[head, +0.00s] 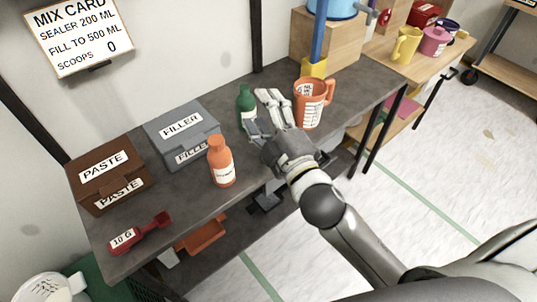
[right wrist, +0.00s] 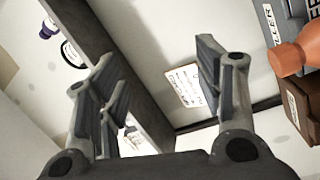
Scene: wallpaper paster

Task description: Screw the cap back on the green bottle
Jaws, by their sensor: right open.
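The green bottle (head: 246,103) stands upright on the grey workbench, near its back edge. Its lower right side is partly hidden by my right gripper (head: 262,113). The right gripper is open, with its fingers spread right beside the bottle; I cannot tell if they touch it. In the right wrist view the open fingers (right wrist: 158,92) have nothing between them that I can make out, and the green bottle does not show there. I cannot make out a separate cap, on the bottle or elsewhere. My left gripper is not in view.
An orange bottle (head: 221,163), the grey filler box (head: 182,132), the brown paste box (head: 107,173) and a red scoop (head: 142,233) stand left of my right gripper. An orange mug (head: 309,104) stands close on its right. The mix card (head: 79,37) hangs on the wall.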

